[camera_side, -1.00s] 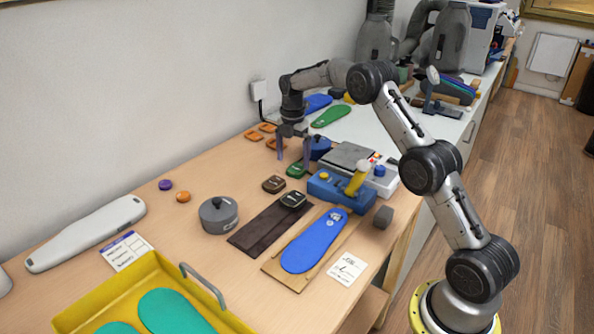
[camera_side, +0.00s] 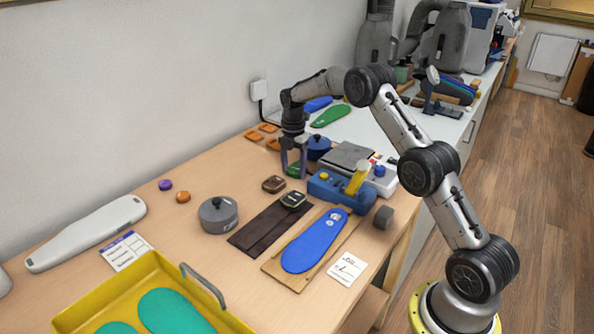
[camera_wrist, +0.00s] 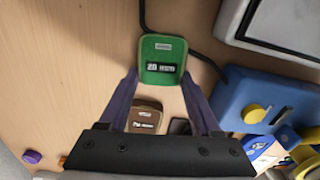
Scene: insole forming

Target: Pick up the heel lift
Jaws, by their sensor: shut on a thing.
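A green heel lift (camera_wrist: 162,60) with a dark label reading 20 lies between my fingertips in the wrist view; it also shows in the side view (camera_side: 293,169), partly hidden by my fingers. My gripper (camera_side: 293,174) points down, shut on the green heel lift from both sides, at table height. I cannot tell any gap under it. A brown heel lift (camera_wrist: 145,117) lies just nearer, and a dark one (camera_side: 293,199) lies on a dark brown strip. Several orange pieces (camera_side: 253,135) lie behind to the left.
A blue device (camera_side: 335,190) with a yellow lever stands close on the right. A grey scale-like box (camera_side: 347,157) and a dark blue pot (camera_side: 318,148) stand behind. A blue insole (camera_side: 314,241) lies on a board in front. A black cable (camera_wrist: 190,48) runs past the green lift.

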